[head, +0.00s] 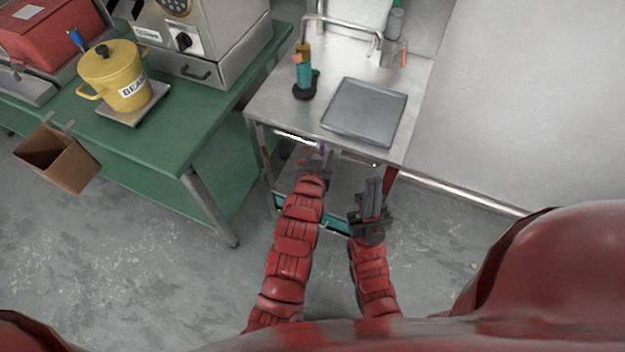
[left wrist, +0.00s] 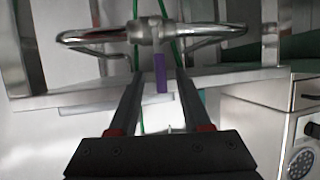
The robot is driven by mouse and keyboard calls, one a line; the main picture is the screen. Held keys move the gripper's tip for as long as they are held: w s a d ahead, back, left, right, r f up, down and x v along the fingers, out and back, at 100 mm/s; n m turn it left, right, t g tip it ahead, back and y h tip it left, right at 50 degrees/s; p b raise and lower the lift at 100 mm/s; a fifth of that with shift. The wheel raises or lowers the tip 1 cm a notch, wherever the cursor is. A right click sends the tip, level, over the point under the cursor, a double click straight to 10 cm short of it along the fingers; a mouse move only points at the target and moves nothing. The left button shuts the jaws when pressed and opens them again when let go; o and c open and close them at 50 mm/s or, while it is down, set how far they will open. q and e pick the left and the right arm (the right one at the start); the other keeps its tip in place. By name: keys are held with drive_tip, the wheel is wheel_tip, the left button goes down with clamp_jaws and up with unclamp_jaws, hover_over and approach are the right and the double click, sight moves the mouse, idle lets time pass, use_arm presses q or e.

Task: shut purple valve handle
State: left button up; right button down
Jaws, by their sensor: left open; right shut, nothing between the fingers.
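The purple valve handle (left wrist: 160,72) is a flat purple strip beside a metal pipe joint (left wrist: 150,32) in the left wrist view. In the head view only a small bit of purple (head: 322,147) shows under the sink counter's front edge. My left gripper (head: 317,156) is open at that edge. In the left wrist view its two fingers (left wrist: 158,80) lie on either side of the handle, with gaps on both sides. I cannot tell whether the handle is at fingertip depth. My right gripper (head: 374,186) is shut and empty, to the right and lower in the picture.
The steel sink counter (head: 270,105) carries a grey square lid (head: 365,112) and a bottle-like object (head: 303,72). Its legs and a lower shelf stand near my grippers. A green table (head: 190,120) with a yellow pot (head: 115,75) is at left. Floor between is clear.

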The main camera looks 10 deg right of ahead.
use_arm(q)
drive_tip(key=p+v, duration=0.1)
drive_tip(key=v, duration=1.3)
drive_tip(key=shift+s+a, duration=0.1)
